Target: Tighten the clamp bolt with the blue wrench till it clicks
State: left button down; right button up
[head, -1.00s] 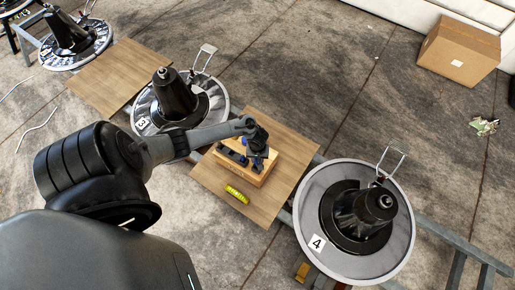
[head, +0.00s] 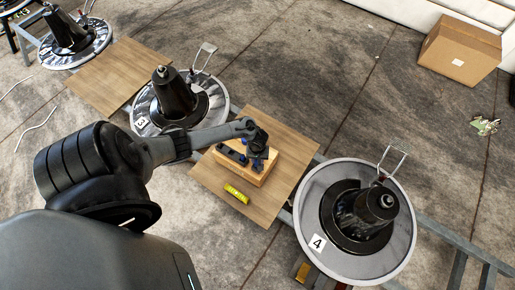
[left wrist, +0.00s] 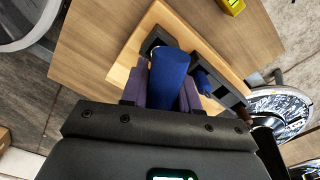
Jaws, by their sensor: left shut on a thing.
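My left gripper (head: 257,150) is over the wooden block (head: 258,178) on the plywood board between bases 3 and 4. In the left wrist view its fingers (left wrist: 165,95) are shut on a blue handle (left wrist: 171,70), which looks like the blue wrench. The handle is above the black holder on the block; I cannot tell whether the wrench is still touching it. A second blue piece (left wrist: 203,82) sits by the black holder (left wrist: 222,78). The wrench's head is hidden. I cannot make out which part is the clamp bolt. My right gripper is not in view.
A yellow object (head: 236,193) lies on the plywood board (head: 266,211). Round base 4 (head: 393,255), with a black cone and wire handle, stands to the right; base 3 (head: 218,103) is to the left. A cardboard box (head: 458,50) is far right.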

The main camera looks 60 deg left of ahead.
pick_arm(q)
jog(key=shift+f, duration=0.45)
dwell(0.3)
jog(key=c, duration=0.8)
grip_release()
jog(key=shift+r, duration=0.1)
